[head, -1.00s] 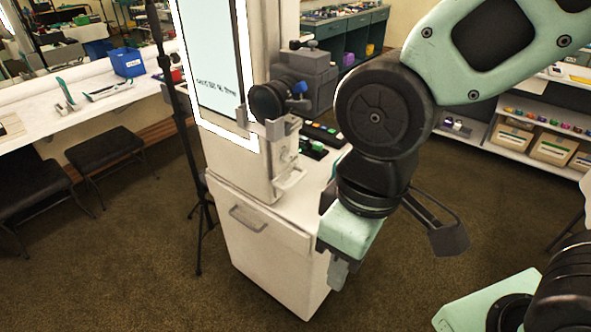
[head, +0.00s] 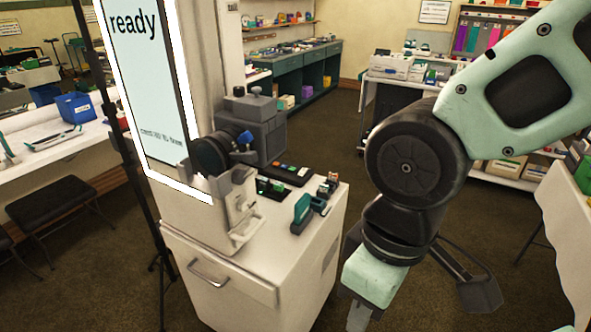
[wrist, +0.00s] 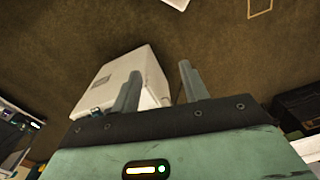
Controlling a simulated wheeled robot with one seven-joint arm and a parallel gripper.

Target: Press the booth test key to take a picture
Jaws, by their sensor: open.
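The photo booth (head: 185,215) has a lit screen (head: 145,75) reading "ready" with smaller text below. A dark key box (head: 284,174) with small coloured keys lies on the white cabinet top behind the camera unit (head: 262,130). I cannot tell which key is the test key. My gripper (head: 359,320) hangs down in front and to the right of the cabinet, apart from the keys. Its fingertips are near the lower picture edge. In the wrist view my gripper (wrist: 160,72) is open and empty, with the white cabinet (wrist: 140,68) beyond its fingers.
A teal-and-black device (head: 303,207) stands on the cabinet top near its right edge. A black stand (head: 128,140) rises left of the booth. A stool (head: 60,200) is at left. A white table (head: 570,215) is at right. Brown floor is open behind the cabinet.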

